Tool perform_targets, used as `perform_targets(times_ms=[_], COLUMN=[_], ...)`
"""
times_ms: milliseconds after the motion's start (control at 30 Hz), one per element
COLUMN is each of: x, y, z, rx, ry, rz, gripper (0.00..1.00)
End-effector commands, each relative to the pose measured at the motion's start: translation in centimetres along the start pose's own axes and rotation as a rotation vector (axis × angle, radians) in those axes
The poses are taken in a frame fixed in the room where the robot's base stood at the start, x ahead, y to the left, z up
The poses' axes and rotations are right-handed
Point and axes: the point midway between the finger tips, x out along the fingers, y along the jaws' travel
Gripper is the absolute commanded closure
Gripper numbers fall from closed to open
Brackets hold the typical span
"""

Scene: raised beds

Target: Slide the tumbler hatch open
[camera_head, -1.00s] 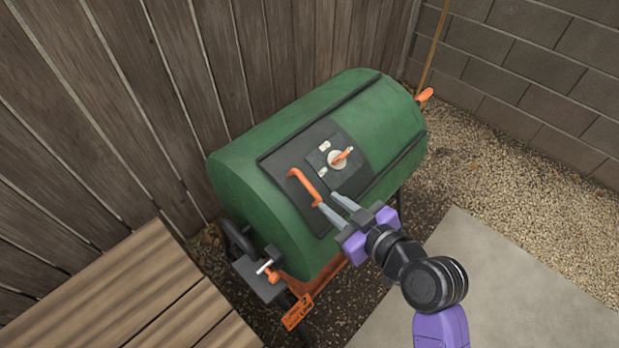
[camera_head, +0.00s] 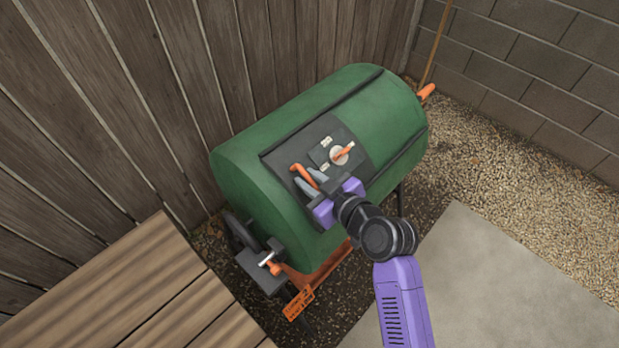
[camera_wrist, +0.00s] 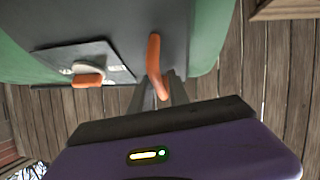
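The tumbler is a green drum (camera_head: 255,180) on a stand. Its hatch (camera_head: 350,178) is a dark panel between two dark rails. An orange handle (camera_head: 299,169) stands on the left part of the hatch and also shows in the wrist view (camera_wrist: 153,50). A round latch dial (camera_head: 340,155) with an orange lever sits on a grey plate with small pale labels; its lever also shows in the wrist view (camera_wrist: 88,80). My gripper (camera_head: 309,179) is open at the handle's lower end, fingers apart on either side of it. Contact cannot be told.
A clamp-like orange and metal part (camera_head: 270,263) sits at the drum's left end. A wooden bench (camera_head: 150,290) stands at lower left. A wooden fence (camera_head: 110,110) and block wall (camera_head: 540,70) close the back. Paving (camera_head: 480,270) at lower right is clear.

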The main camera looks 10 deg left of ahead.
Motion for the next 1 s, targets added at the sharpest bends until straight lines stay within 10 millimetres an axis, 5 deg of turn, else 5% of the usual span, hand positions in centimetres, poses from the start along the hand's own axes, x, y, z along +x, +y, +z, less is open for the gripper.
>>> perform_targets(times_ms=[100,200,1000], x=[-0.02,-0.03,-0.06], y=[0.02,0.02,0.02], z=[-0.01,-0.01,-0.02], rx=[0.000,0.000,0.000], ry=[0.000,0.000,0.000], rz=[0.000,0.000,0.000], gripper=[0.80,1.00,1.00])
